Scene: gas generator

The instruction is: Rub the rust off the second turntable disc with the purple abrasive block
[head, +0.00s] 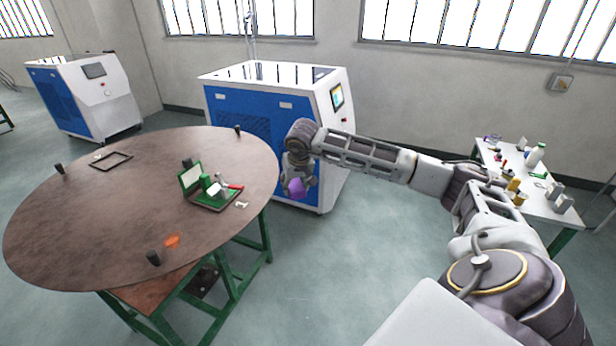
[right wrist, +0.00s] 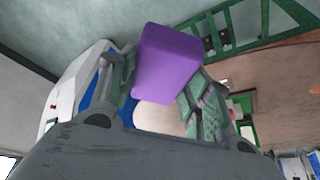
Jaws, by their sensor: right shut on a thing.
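The purple abrasive block (head: 297,187) is in my right gripper (head: 299,184). In the right wrist view the purple block (right wrist: 168,63) sits between the two green-grey fingers of the gripper (right wrist: 160,88), which is shut on it. The block is held in the air just right of the large round brown turntable disc (head: 130,200), apart from it. An orange-red rust patch (head: 172,241) lies near the disc's front edge, to the left of the block. My left gripper is not in view.
On the disc stand a green fixture (head: 215,190), a dark frame (head: 111,160) and black posts (head: 153,258). A blue and white machine (head: 262,120) stands behind my right gripper. A white table (head: 535,200) with several small items is at right. Floor between is clear.

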